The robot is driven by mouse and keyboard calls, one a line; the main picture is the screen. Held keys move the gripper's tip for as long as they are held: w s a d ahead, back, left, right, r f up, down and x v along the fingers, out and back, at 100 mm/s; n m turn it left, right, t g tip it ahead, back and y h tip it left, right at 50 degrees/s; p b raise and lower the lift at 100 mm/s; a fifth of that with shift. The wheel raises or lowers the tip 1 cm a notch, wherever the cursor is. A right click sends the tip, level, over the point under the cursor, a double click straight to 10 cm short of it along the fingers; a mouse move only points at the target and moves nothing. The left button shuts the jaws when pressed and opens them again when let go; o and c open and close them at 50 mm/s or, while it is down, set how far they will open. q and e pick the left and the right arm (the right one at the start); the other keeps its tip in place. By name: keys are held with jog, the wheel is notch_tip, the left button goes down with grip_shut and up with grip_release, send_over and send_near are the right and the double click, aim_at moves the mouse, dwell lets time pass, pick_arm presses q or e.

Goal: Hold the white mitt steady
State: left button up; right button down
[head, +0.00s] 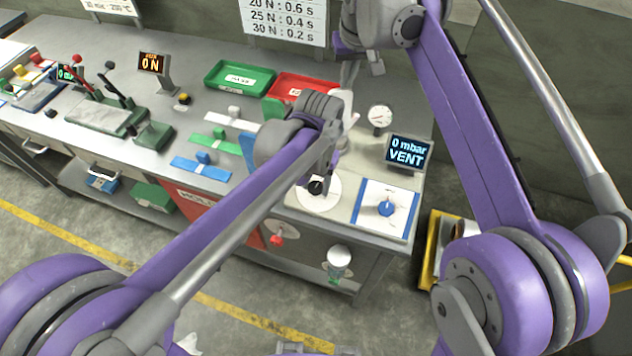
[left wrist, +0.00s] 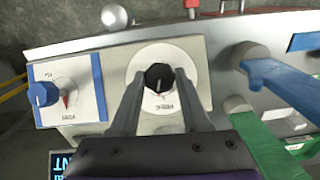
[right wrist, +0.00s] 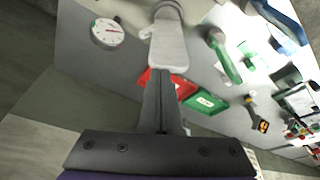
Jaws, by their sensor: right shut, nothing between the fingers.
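The white mitt (right wrist: 168,48) stands out in the right wrist view, thumb to the left, just beyond the fingertips of my right gripper (right wrist: 161,74). That gripper is shut and empty; I cannot tell whether it touches the mitt. In the head view the mitt (head: 347,107) is mostly hidden behind my left arm. My left gripper (left wrist: 158,76) is open, its fingers on either side of a black knob (left wrist: 159,77) on a white round dial, with gaps showing beside the knob.
A blue knob (head: 386,208) on a white plate and a display reading "0 mbar VENT" (head: 408,152) are to the right. A round gauge (head: 380,117) stands behind. Green (head: 239,78) and red (head: 303,87) trays lie at the back of the bench.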

pick_arm(q)
grip_shut()
pick_arm(e)
jog(key=shift+f, duration=0.2)
pick_arm(q)
jog(key=m, duration=0.1)
jog(key=m+y, duration=0.1)
jog(key=m, duration=0.1)
jog(key=shift+s+d+f+t+y, duration=0.1)
jog(key=shift+s+d+t+y, duration=0.1)
jog(key=shift+t+y, duration=0.15)
jog(key=m, duration=0.1)
jog(key=m+t+y, duration=0.1)
jog(key=m, duration=0.1)
jog(key=shift+d+m+t+y, duration=0.1)
jog(key=shift+m+t+y, duration=0.15)
jog(key=shift+m, duration=0.05)
jog(key=m+t, duration=0.1)
jog(key=m, duration=0.2)
jog(key=shift+s+d+f+y, duration=0.1)
jog(key=shift+s+y, duration=0.05)
jog(key=shift+y, duration=0.25)
jog(key=shift+s+f+m+t, duration=0.15)
jog(key=shift+m+t, duration=1.05)
jog(key=shift+m, duration=0.7)
pick_arm(e)
jog(key=shift+a, duration=0.1)
